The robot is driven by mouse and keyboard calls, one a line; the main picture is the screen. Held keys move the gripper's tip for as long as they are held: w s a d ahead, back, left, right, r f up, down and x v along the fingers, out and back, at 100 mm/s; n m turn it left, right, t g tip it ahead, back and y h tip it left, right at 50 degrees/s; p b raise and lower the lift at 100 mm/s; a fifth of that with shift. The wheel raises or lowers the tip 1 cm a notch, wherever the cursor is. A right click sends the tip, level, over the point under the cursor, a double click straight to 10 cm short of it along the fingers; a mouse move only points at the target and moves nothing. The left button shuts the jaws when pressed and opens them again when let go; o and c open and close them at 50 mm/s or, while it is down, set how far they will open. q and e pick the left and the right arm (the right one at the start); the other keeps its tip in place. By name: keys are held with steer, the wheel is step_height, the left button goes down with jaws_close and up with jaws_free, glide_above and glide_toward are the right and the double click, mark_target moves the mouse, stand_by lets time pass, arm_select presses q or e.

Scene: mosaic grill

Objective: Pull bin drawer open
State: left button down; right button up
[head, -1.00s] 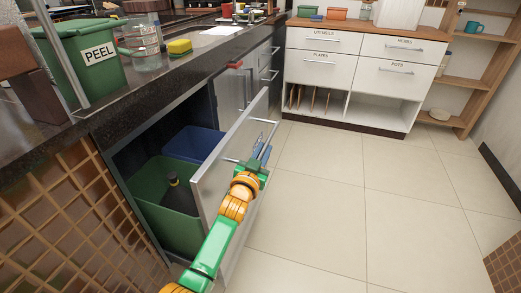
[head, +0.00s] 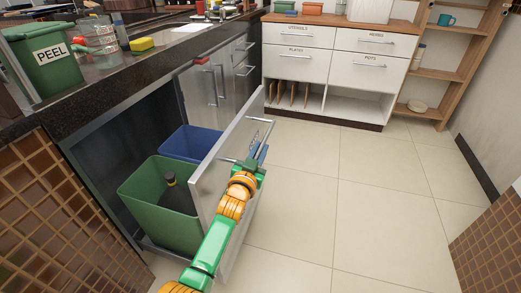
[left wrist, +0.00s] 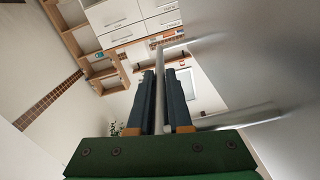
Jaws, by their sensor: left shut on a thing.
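The bin drawer's pale front panel (head: 216,172) stands well out from the cabinet under the dark counter. Behind it, a green bin (head: 150,222) with a dark bottle (head: 172,188) inside and a blue bin (head: 188,143) are exposed. My left gripper (head: 259,153) is at the outer side of the panel, shut on the drawer's metal handle (head: 270,128). In the left wrist view, the handle bar (left wrist: 159,85) runs between the two dark fingers of the left gripper (left wrist: 161,97). The right gripper is out of view.
The tiled floor (head: 320,210) to the right of the drawer is clear. A white drawer cabinet (head: 338,65) and a wooden shelf (head: 427,75) stand at the back. A brown tiled surface (head: 50,220) is at lower left, another (head: 490,250) at lower right. A green PEEL container (head: 42,70) sits on the counter.

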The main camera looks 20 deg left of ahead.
arm_select(q)
steer(key=shift+d, duration=0.2)
stand_by(0.3)
steer(key=c, duration=0.8)
jaws_free()
steer(key=shift+c, duration=0.2)
